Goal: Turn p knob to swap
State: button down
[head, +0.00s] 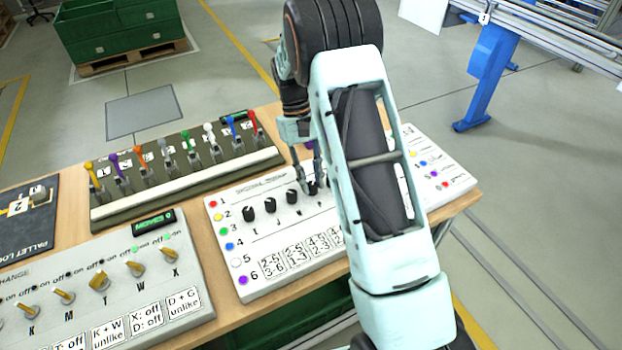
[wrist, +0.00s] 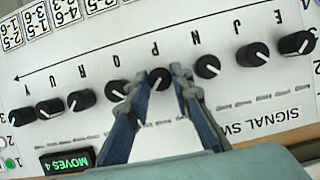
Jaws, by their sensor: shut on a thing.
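The white signal panel (head: 225,222) lies on the wooden bench and carries a row of black knobs. My gripper (head: 313,167) reaches down onto this row, beside the third knob (head: 292,197) from the left in the head view. In the wrist view my gripper (wrist: 162,72) is shut on a black knob (wrist: 160,79), one finger on each side. Its printed letter looks like P, fourth from the right end there. My arm hides part of the panel in the head view. The knob's pointer direction is hard to tell.
Neighbouring knobs (wrist: 207,66) stand close on both sides. A green display (wrist: 67,161) reads "MOVES 4". A lever panel (head: 175,175) stands behind, and a grey switch panel (head: 185,268) at the front left. Coloured dots line the signal panel's edge.

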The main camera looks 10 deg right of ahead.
jog(key=c, duration=1.7)
grip_release()
jog(key=v, duration=1.2)
